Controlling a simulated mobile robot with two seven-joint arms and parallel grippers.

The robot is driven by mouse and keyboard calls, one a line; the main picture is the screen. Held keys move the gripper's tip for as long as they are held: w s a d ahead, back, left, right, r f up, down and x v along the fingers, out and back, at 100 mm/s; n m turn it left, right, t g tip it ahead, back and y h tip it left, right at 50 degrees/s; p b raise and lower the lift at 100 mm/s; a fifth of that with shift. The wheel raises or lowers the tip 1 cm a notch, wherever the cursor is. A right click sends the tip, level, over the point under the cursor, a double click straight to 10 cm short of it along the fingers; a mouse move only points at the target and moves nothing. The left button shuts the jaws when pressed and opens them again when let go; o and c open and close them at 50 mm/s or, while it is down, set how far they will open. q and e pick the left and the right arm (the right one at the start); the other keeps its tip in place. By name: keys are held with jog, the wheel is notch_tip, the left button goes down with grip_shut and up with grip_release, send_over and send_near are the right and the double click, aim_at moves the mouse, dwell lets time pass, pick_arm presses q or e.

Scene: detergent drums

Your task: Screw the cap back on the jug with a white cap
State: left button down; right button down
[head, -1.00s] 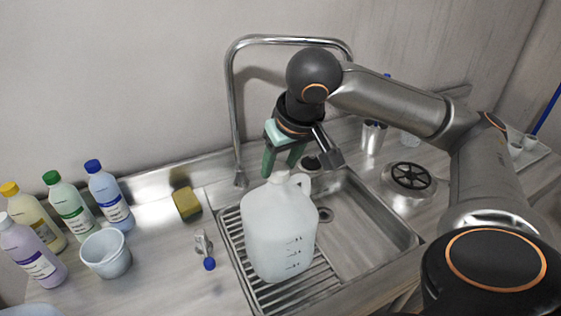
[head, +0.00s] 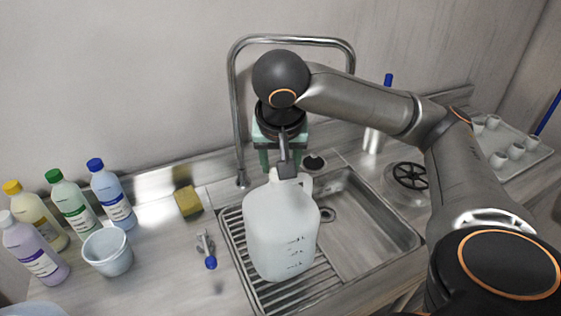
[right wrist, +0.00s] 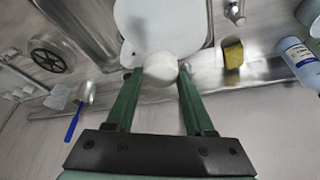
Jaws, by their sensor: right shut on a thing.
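The large translucent white jug (head: 280,235) stands upright on the ribbed drainer at the left part of the sink, its handle at the upper right. In the right wrist view the jug (right wrist: 160,25) is at the top. My right gripper (head: 279,168) is over the jug's mouth, fingers down. In the right wrist view its green fingers (right wrist: 158,73) are shut on the white cap (right wrist: 160,67), which overlaps the jug's neck. I cannot tell whether the cap is seated. In the head view the cap and mouth are mostly hidden by the gripper. My left gripper is not in view.
The faucet (head: 234,110) arches behind my right arm. Several bottles (head: 72,205), a light cup (head: 108,251) and a yellow sponge (head: 188,203) stand to the left. The sink basin (head: 365,225) right of the jug is empty. A tray of small cups (head: 520,160) is at the right.

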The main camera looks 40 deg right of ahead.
jog(key=m+g, duration=0.1)
jog(key=m, duration=0.3)
jog(key=shift+w+a+h, duration=0.1)
jog(key=shift+h, duration=0.3)
jog(key=c, duration=0.6)
grip_release()
jog(key=shift+f+g, duration=0.15)
jog(key=shift+g, duration=0.15)
jog(key=shift+c, duration=0.2)
jog(key=o, duration=0.6)
jog(key=shift+o, duration=0.2)
jog(key=shift+r, duration=0.2)
jog(key=shift+r, duration=3.9)
